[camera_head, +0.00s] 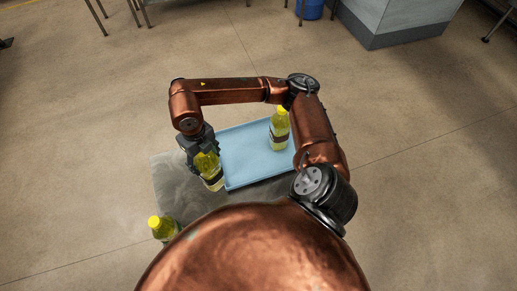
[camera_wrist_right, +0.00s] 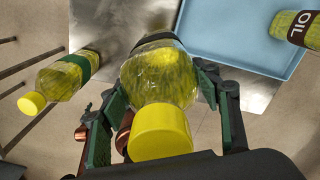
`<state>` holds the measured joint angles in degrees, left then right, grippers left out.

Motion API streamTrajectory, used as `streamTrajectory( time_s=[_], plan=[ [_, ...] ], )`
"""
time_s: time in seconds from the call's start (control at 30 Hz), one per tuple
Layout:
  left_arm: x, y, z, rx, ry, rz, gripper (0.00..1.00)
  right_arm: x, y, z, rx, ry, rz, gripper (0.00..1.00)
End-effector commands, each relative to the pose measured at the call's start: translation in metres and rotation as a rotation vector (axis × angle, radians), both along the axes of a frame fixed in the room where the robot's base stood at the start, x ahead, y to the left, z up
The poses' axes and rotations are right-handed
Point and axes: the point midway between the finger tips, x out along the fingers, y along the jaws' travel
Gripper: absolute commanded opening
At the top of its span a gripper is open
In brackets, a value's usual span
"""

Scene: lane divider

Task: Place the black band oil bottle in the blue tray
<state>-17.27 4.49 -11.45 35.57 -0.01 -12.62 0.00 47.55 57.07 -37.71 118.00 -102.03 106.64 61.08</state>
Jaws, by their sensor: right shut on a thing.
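The black band oil bottle (camera_head: 209,170) is clear with yellow oil, a yellow cap and a dark band. My right gripper (camera_head: 202,150) is shut on it, just left of the blue tray (camera_head: 236,145). In the right wrist view the bottle (camera_wrist_right: 158,75) sits between the fingers, cap toward the camera, its black band partly hidden at the far end. I cannot tell whether its base touches the table. The tray also shows in the wrist view (camera_wrist_right: 235,45). My left gripper is not in view.
A brown-band oil bottle (camera_head: 279,130) stands in the tray's right part. A green-band bottle (camera_wrist_right: 62,77) stands on the grey table (camera_head: 175,185), left of the held bottle in the wrist view. The tray's left and middle look clear.

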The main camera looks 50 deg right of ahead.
Motion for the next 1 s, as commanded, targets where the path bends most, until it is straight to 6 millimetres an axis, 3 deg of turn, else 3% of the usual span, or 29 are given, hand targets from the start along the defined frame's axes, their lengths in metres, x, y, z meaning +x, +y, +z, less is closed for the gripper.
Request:
streamTrajectory(
  time_s=[0.1,0.3,0.5,0.77,1.0],
  plan=[
    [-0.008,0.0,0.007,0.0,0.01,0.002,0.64,-0.004,-0.015,0.01,0.0,0.0,-0.288,0.0],
    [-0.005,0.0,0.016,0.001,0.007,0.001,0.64,-0.011,-0.038,0.02,0.0,-0.001,-0.762,0.0],
    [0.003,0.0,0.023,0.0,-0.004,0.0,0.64,-0.017,-0.054,0.028,0.001,-0.001,-1.113,0.0],
    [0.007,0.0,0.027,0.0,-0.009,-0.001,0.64,-0.017,-0.067,0.029,0.0,0.001,-1.29,0.0],
    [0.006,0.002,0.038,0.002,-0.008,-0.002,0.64,0.005,-0.105,0.011,-0.003,0.001,-1.298,0.0]
  ],
)
